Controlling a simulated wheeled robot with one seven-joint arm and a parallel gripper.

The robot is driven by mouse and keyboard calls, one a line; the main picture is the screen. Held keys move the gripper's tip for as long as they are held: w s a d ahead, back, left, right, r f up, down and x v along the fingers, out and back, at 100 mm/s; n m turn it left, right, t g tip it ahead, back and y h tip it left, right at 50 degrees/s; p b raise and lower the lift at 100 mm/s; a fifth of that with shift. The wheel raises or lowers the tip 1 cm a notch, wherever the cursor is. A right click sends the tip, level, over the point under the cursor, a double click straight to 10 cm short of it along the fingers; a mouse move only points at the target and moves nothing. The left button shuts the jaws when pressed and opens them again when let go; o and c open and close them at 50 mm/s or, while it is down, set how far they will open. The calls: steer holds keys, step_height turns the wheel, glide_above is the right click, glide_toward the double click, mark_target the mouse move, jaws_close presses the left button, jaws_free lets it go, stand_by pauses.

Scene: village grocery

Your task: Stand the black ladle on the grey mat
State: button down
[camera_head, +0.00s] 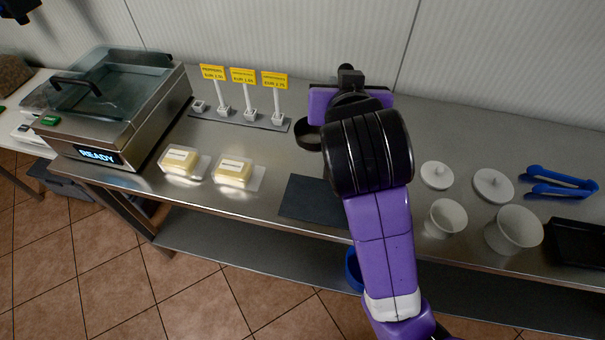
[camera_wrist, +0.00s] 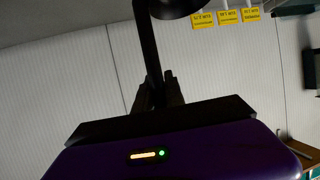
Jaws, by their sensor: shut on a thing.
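The black ladle's handle (camera_wrist: 148,45) is between the two dark fingers of my gripper (camera_wrist: 160,92) in the wrist view, and my gripper is shut on it. Its round bowl (camera_wrist: 178,6) is cut off by the top edge of that view. In the head view the bowl (camera_head: 307,138) shows left of my arm, behind the mat; most of the handle is hidden. I cannot tell whether the bowl touches the counter. The dark grey mat (camera_head: 308,201) lies flat and bare near the counter's front edge, its right part hidden by my arm.
Price signs (camera_head: 243,78) stand on a strip left of the ladle. Two yellow packs (camera_head: 233,171) lie left of the mat. White pots (camera_head: 513,229), lids (camera_head: 493,186), blue tongs (camera_head: 560,181) and a black tray (camera_head: 580,243) are on the right. A sealing machine (camera_head: 110,105) stands far left.

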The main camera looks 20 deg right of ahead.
step_height(320, 180, down, 20)
stand_by(0.6)
steer(key=shift+w, duration=0.1)
steer(key=c, duration=1.4)
jaws_free()
steer(key=b+v, duration=0.1)
steer(key=v, duration=1.1)
steer(key=shift+r, duration=0.2)
